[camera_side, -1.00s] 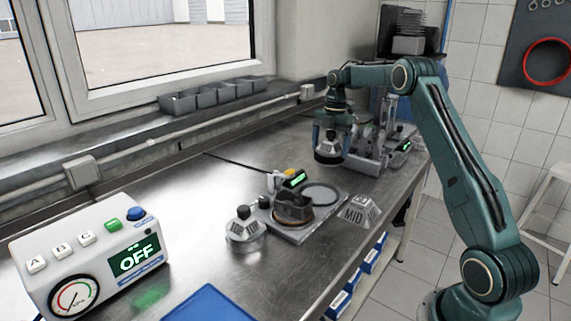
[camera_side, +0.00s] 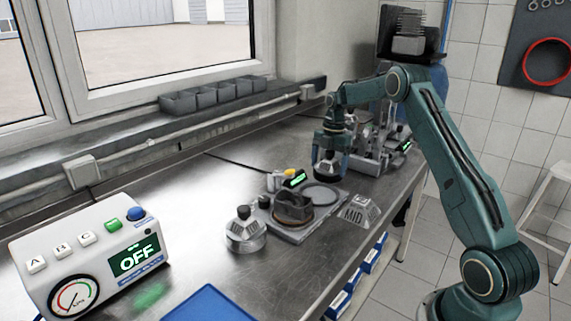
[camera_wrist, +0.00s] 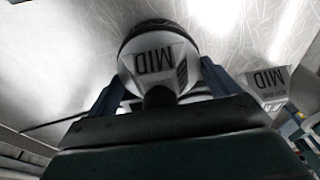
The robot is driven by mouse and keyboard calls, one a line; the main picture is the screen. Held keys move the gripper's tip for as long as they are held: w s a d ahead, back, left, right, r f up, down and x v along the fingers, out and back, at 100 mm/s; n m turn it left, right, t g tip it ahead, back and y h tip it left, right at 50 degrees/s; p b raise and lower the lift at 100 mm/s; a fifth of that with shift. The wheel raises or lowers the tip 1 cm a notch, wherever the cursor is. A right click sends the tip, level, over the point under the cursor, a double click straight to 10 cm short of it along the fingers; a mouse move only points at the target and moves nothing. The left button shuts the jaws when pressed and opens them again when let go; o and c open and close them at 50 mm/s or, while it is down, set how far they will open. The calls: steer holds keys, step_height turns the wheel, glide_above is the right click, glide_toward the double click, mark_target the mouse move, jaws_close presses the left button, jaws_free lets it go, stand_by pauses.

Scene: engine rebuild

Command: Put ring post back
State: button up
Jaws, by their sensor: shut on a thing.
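My gripper (camera_side: 328,160) is shut on a grey-white post marked MID, which I take to be the ring post (camera_side: 326,169). In the wrist view the held post (camera_wrist: 160,62) has a conical body, a dark rim and a black knob between the jaws. It hangs over the bench, beyond the tray's round pad (camera_side: 321,195). A sloped grey block marked MID (camera_side: 359,211) stands on the bench, to the right of and nearer than the held post. The block also shows in the wrist view (camera_wrist: 265,84). Whether the held post touches anything below is unclear.
A similar knobbed post (camera_side: 245,232) stands left of the grey tray (camera_side: 292,235). The tray bears a dark piston-like part (camera_side: 293,207). Engine parts (camera_side: 375,145) crowd the far right. An OFF control box (camera_side: 95,260) is at front left. The left middle bench is clear.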

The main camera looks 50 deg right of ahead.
stand_by(0.3)
steer(key=o, duration=1.1)
steer(key=shift+f, duration=0.1)
steer(key=shift+d+r, duration=0.25)
steer(key=shift+r, duration=1.65)
steer(key=shift+d+r, duration=0.2)
steer(key=shift+r, duration=1.8)
